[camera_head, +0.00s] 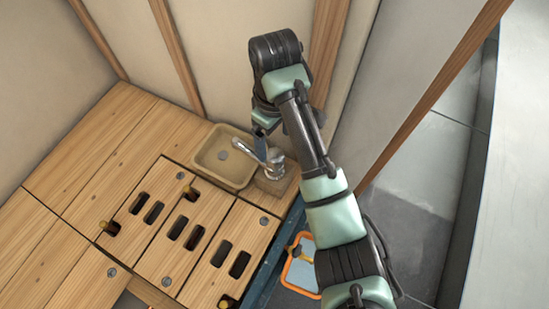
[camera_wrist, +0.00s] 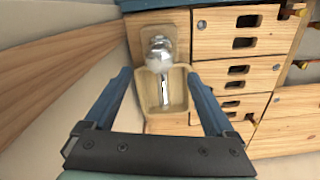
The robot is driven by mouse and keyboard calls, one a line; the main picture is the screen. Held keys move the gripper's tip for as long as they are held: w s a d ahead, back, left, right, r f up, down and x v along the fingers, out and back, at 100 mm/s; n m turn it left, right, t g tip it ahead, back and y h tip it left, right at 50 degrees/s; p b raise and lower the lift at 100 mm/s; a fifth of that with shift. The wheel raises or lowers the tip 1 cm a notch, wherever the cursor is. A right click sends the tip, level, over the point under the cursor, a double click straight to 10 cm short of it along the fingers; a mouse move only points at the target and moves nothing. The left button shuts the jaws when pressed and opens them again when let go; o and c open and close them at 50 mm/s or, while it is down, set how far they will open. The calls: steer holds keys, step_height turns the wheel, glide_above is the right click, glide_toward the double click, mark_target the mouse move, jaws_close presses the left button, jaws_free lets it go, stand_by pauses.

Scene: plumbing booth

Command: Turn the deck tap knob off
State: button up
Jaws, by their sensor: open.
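The deck tap is chrome and stands at the edge of a small tan basin (camera_head: 220,160) set in the wooden counter. Its rounded knob (camera_head: 275,160) is at the right of the basin in the head view, with the spout reaching over the basin. In the wrist view the knob (camera_wrist: 159,48) is above the spout (camera_wrist: 165,90), and the basin (camera_wrist: 177,95) lies below it. My gripper (camera_wrist: 160,85) is open and empty, its two blue fingers apart on either side of the basin and tap. In the head view my gripper (camera_head: 262,145) is beside the tap, partly hidden by my wrist.
Slotted wooden panels (camera_head: 195,225) with several brass-coloured fittings lie left of the tap. A wall with wooden posts (camera_head: 328,50) rises close behind. An orange-rimmed object (camera_head: 301,265) sits low beside the counter. The counter's left part (camera_head: 60,235) is clear.

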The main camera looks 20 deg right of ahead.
mark_target(274, 154)
step_height(274, 154, down, 7)
steer(key=b, duration=0.4)
steer(key=shift+f, duration=0.1)
steer(key=c, duration=1.4)
